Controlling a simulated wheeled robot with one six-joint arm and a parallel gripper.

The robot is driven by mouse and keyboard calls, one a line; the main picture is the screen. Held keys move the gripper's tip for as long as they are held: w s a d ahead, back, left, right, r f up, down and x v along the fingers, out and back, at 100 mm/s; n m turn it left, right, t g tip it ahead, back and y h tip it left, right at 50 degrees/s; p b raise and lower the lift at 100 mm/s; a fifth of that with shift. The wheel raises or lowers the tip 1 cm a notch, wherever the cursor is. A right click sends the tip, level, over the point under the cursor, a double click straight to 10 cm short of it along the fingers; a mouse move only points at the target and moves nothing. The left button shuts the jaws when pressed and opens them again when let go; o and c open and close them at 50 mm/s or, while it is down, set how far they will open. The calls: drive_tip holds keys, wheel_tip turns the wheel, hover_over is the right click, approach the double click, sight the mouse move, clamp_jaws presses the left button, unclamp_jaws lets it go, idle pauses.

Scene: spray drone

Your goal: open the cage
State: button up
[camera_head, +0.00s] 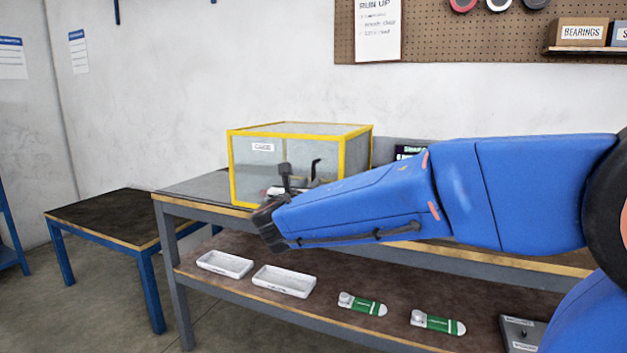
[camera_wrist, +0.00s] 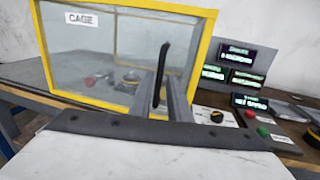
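The cage (camera_head: 345,160) is a clear box with a yellow frame and a CAGE label, standing on the grey bench. Its front fills the left of the wrist view (camera_wrist: 208,45) and looks shut. A black upright handle (camera_head: 316,166) shows at its front, and also in the wrist view (camera_wrist: 164,62). My gripper (camera_head: 286,172) is in front of the cage. In the wrist view its two grey fingers (camera_wrist: 163,90) stand apart, with the handle seen between them. I cannot tell whether they touch it. Blurred items, one red, show behind the clear panel.
Lit displays (camera_wrist: 228,75) and a control panel with a green button (camera_wrist: 263,132) stand right of the cage. The lower shelf holds white trays (camera_head: 284,281) and green-labelled parts (camera_head: 438,322). A low blue-legged table (camera_head: 100,215) stands at left.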

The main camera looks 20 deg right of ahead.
sight(304, 163)
drive_tip(key=shift+x, duration=2.7)
clamp_jaws()
